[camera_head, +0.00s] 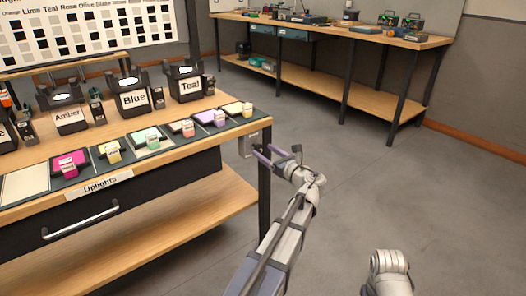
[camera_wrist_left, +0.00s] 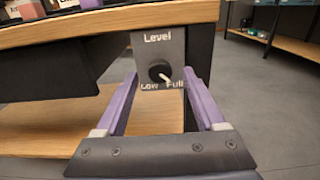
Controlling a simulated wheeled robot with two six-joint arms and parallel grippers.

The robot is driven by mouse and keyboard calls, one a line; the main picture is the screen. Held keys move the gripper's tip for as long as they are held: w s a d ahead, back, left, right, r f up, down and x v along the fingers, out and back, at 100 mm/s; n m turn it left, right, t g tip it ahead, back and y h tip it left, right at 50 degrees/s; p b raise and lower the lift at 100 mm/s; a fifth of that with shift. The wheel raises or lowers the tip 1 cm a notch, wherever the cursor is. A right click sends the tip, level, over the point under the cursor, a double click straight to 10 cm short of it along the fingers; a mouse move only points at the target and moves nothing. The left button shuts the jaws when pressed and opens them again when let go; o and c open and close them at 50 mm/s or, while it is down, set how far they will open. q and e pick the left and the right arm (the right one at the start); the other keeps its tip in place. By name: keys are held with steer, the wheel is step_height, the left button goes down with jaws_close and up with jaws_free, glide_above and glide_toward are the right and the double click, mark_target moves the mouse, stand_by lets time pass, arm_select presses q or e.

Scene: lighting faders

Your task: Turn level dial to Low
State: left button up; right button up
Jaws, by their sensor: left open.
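The level dial (camera_wrist_left: 159,71) is a round black knob on a grey plate (camera_wrist_left: 147,47) under the table's edge, marked Level above, Low at lower left and Full at lower right. Its white pointer is turned to the lower right, towards Full. In the head view the plate (camera_head: 247,145) shows at the table's right end. My left gripper (camera_wrist_left: 160,84) is open, with its purple fingers on either side of the dial in the picture; I cannot tell if they touch it. It also shows in the head view (camera_head: 264,152). My right gripper is not in view.
The wooden table (camera_head: 225,125) carries a row of coloured blocks and several labelled lamps, such as the Teal lamp (camera_head: 188,84). A dark table leg (camera_head: 264,190) stands close to my left gripper. A workbench (camera_head: 350,31) stands at the back; the floor between is clear.

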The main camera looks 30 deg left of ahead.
arm_select(q)
steer(key=shift+x, duration=0.9)
jaws_close()
